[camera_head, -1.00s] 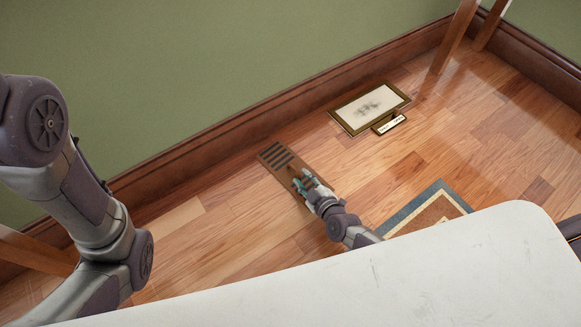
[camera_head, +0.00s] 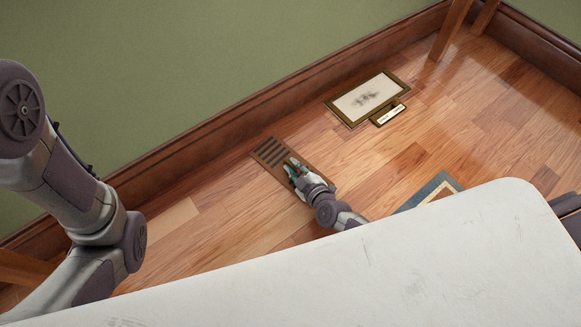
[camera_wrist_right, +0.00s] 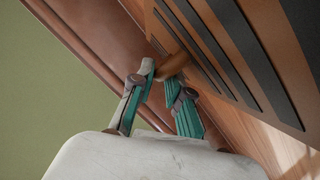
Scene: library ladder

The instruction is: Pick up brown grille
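The brown grille (camera_head: 270,149) is a flat wooden panel with several dark slots, on the floor near the wall. It fills the upper right of the right wrist view (camera_wrist_right: 222,47). My right gripper (camera_head: 292,168) is over its slotted part, with teal finger pads. In the wrist view its fingertips (camera_wrist_right: 161,75) are close together beside the slots, at a small brown piece (camera_wrist_right: 173,64) like a knob. I cannot tell whether they grip it. My left arm comes in at the left; its gripper is out of view.
A framed picture (camera_head: 367,97) with a small plaque (camera_head: 388,115) lies on the floor to the right. A bordered rug (camera_head: 431,190) is partly hidden behind my white base. The baseboard (camera_head: 203,140) runs behind the grille. Wooden legs (camera_head: 450,29) stand at the upper right.

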